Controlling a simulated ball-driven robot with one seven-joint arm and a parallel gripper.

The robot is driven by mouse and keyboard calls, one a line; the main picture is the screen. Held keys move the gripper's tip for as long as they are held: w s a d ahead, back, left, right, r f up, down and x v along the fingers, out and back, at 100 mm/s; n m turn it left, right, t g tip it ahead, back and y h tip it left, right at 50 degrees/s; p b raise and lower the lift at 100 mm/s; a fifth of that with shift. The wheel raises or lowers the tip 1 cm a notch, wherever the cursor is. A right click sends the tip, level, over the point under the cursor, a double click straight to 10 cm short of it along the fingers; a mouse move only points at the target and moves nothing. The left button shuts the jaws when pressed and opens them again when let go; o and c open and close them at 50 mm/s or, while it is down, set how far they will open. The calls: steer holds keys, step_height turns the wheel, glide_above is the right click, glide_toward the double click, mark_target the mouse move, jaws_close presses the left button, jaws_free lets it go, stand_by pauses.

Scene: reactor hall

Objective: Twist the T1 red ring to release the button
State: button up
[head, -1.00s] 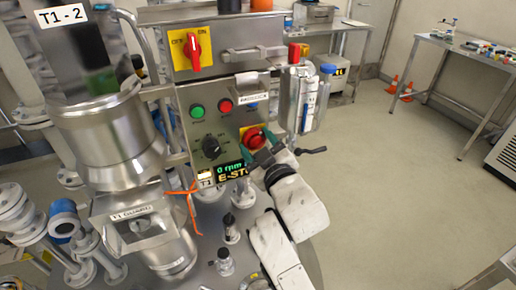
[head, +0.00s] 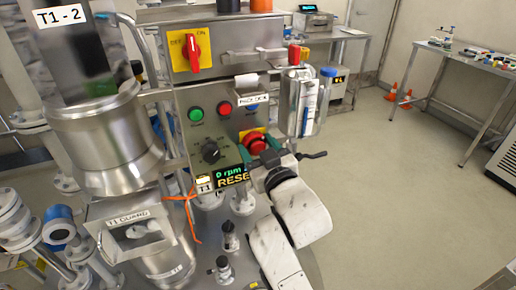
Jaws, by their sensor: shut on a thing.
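The red ring of the T1 emergency stop button (head: 256,144) sits on a yellow plate (head: 247,134) at the lower right of the grey control panel (head: 222,112). My gripper (head: 262,157) reaches it from the lower right and is shut on it; the fingertips are partly hidden by the dark gripper body. The T1 display (head: 231,176) below the panel reads "0 rpm" in green and a partly cut-off "RESE" in yellow. The T1 label (head: 205,188) is at the display's left.
Beside the button are a black rotary knob (head: 211,152), a green button (head: 196,114) and another red button (head: 225,108). A yellow switch plate with a red handle (head: 193,50) is above. A black-tipped lever (head: 314,155) sticks out right. Open floor (head: 400,170) lies to the right.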

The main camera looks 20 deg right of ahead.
steer(key=shift+f, duration=0.1)
steer(key=o, duration=1.1)
steer(key=shift+c, duration=0.2)
steer(key=s+b, duration=0.1)
steer(key=s, duration=1)
steer(key=shift+w, duration=0.1)
